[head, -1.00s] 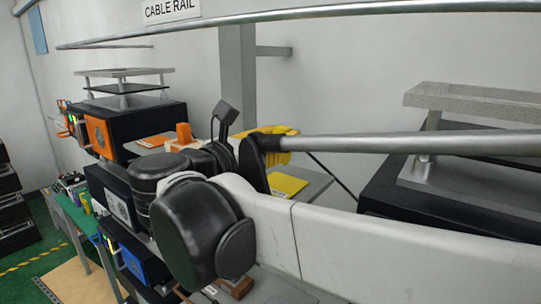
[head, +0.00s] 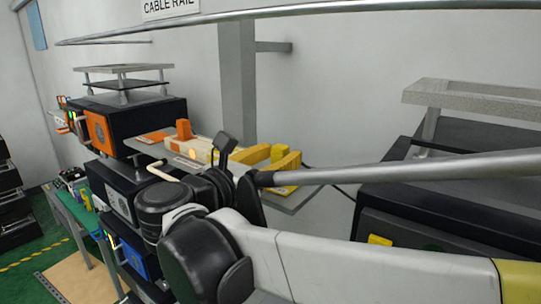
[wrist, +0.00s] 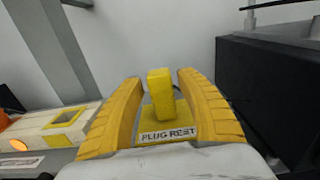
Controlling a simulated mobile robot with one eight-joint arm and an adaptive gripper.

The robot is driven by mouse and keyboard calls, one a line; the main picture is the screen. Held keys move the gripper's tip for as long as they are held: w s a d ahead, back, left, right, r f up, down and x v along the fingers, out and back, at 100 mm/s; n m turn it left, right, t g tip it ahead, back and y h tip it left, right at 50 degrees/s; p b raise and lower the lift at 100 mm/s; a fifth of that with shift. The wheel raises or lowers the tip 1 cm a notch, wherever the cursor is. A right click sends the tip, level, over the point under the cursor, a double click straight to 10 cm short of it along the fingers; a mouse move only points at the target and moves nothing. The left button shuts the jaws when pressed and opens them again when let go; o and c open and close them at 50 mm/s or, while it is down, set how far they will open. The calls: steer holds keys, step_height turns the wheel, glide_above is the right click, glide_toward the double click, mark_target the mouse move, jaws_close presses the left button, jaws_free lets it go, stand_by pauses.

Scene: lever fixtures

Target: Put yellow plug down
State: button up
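The yellow plug (wrist: 160,97) is a yellow block standing upright on the yellow pad (wrist: 181,122) labelled PLUG REST in the wrist view. My gripper (wrist: 160,76) has its two yellow fingers spread on either side of the plug, with a visible gap on each side. In the head view my gripper (head: 270,156) is low over the grey shelf, and the black wrist and arm hide part of it. The pad (head: 284,190) shows only partly there.
A pale block with a lit orange button (head: 192,153) and an orange block (head: 183,130) lie left of my gripper. A dark box with a grey frame (head: 470,95) stands at the right. Stacked dark units (head: 140,115) stand at the left. A rail (head: 300,14) crosses above.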

steer(key=shift+r, duration=0.1)
steer(key=shift+s+a, duration=0.15)
steer(key=b+v, duration=0.2)
steer(key=v, duration=0.9)
steer(key=shift+s+a, duration=0.2)
steer(key=shift+s, duration=0.05)
steer(key=shift+d, duration=0.1)
